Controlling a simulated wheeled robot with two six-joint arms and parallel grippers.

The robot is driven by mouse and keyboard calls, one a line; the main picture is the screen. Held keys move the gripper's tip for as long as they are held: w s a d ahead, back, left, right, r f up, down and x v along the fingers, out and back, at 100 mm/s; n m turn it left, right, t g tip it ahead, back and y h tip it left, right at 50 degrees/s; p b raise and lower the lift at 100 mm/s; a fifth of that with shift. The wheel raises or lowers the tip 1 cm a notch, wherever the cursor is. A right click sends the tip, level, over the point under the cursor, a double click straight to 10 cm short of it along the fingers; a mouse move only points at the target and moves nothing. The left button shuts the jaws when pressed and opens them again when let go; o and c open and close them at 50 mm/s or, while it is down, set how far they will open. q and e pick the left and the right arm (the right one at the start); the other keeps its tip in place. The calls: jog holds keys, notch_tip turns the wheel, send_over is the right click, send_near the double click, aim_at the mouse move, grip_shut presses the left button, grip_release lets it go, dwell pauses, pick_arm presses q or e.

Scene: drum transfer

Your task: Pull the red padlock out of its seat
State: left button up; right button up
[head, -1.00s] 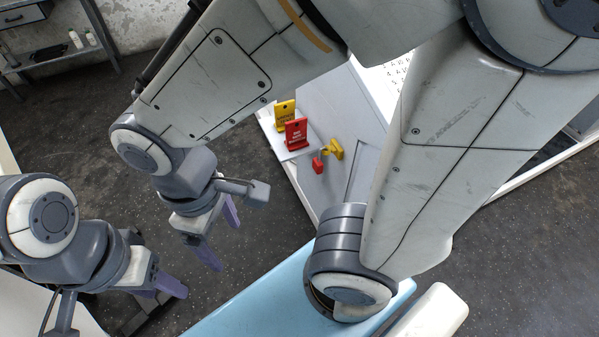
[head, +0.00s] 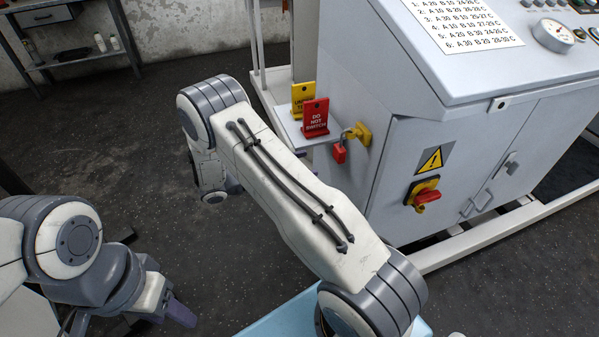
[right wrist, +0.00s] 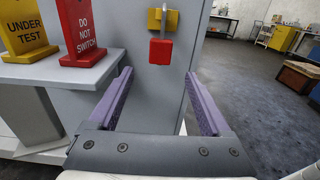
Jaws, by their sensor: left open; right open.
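The red padlock (head: 339,153) hangs by its shackle from a yellow hasp (head: 357,134) on the side of the grey cabinet. In the right wrist view the padlock (right wrist: 160,52) hangs ahead of my right gripper (right wrist: 158,80), between the lines of its two purple fingers and a little above them in the picture. The right gripper is open and empty, apart from the padlock. In the head view it is mostly hidden behind my right arm. My left gripper (head: 178,312) is open at the lower left, far from the padlock.
A small shelf (head: 291,127) left of the padlock bears a red "DO NOT SWITCH" sign (head: 316,119) and a yellow sign (head: 302,93). The grey cabinet (head: 393,150) has a red-and-yellow rotary switch (head: 424,194). Open floor lies left of the shelf.

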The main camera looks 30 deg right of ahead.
aim_at(335, 156)
jog(key=x, duration=0.8)
jog(key=shift+d+r, duration=0.1)
jog(key=shift+p+x, duration=0.4)
jog(key=shift+x, duration=0.9)
grip_shut()
